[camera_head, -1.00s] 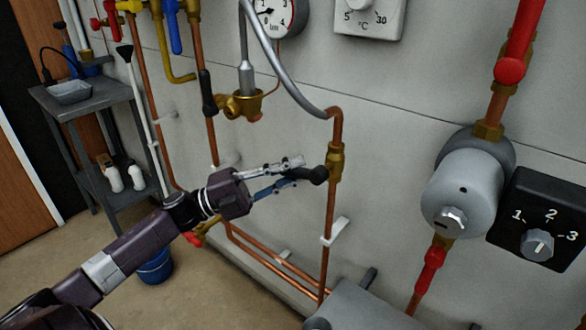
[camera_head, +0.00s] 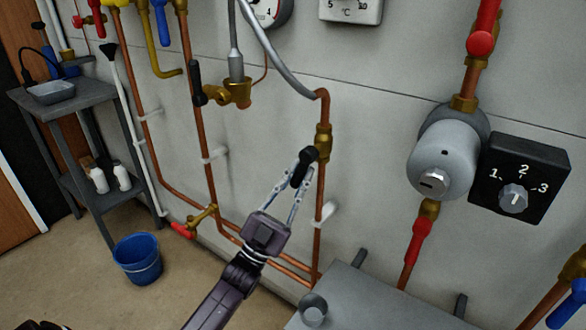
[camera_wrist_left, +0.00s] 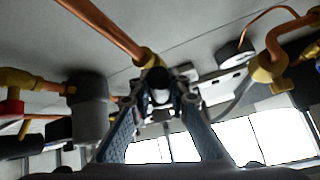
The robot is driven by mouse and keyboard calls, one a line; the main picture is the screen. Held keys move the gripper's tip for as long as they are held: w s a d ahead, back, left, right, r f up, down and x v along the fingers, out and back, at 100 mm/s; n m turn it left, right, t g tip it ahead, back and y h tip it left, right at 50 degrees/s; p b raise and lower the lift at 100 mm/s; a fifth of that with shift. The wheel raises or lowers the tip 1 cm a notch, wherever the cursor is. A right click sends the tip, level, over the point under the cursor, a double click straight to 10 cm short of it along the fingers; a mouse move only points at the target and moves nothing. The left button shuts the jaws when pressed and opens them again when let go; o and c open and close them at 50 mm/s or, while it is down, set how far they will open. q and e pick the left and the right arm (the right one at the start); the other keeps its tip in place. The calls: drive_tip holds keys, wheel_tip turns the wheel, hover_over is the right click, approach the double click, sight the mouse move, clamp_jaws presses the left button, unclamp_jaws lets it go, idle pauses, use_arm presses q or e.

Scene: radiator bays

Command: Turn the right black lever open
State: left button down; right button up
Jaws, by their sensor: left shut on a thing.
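The right black lever (camera_head: 302,168) sits on a brass valve (camera_head: 323,143) on a vertical copper pipe. It points down and slightly left, tilted from the pipe. My left gripper (camera_head: 304,163) reaches up from below, its two fingers on either side of the lever, shut on it. In the left wrist view the dark lever end (camera_wrist_left: 159,80) lies between the fingertips, with the brass valve (camera_wrist_left: 147,57) behind. Another black lever (camera_head: 197,82) stands near upright on a pipe to the left.
A grey cylinder (camera_head: 442,160) and a black dial box (camera_head: 519,180) are on the wall at right. A grey surface (camera_head: 375,305) lies below the pipe. A blue bucket (camera_head: 137,262) and grey shelf stand at left. A grey hose curves above the valve.

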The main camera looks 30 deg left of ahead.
use_arm(q)
drive_tip(key=shift+d+f+n+t+y+p, duration=0.1)
drive_tip(key=shift+d+n+y+p, duration=0.25)
drive_tip(key=shift+n+y, duration=1.4)
drive_tip(key=shift+d+f+n+t+y+p, duration=0.15)
drive_tip(key=shift+d+n+y+p, duration=0.2)
drive_tip(key=shift+n+y, duration=1.4)
drive_tip(key=shift+d+f+n+t+y+p, duration=0.15)
drive_tip(key=shift+d+n+y, duration=0.3)
drive_tip(key=shift+n+y, duration=1.3)
use_arm(e)
wheel_tip(320, 180, down, 7)
drive_tip(key=s, duration=0.2)
drive_tip(key=shift+s+d+r, duration=0.15)
drive_tip(key=shift+s, duration=0.15)
use_arm(q)
drive_tip(key=c, duration=1.8)
unclamp_jaws()
drive_tip(key=shift+s+r, duration=0.1)
drive_tip(key=shift+r, duration=0.05)
use_arm(e)
drive_tip(key=shift+g, duration=0.3)
use_arm(q)
drive_tip(key=v, duration=1.2)
drive_tip(key=shift+s, duration=0.15)
drive_tip(key=shift+r, duration=0.1)
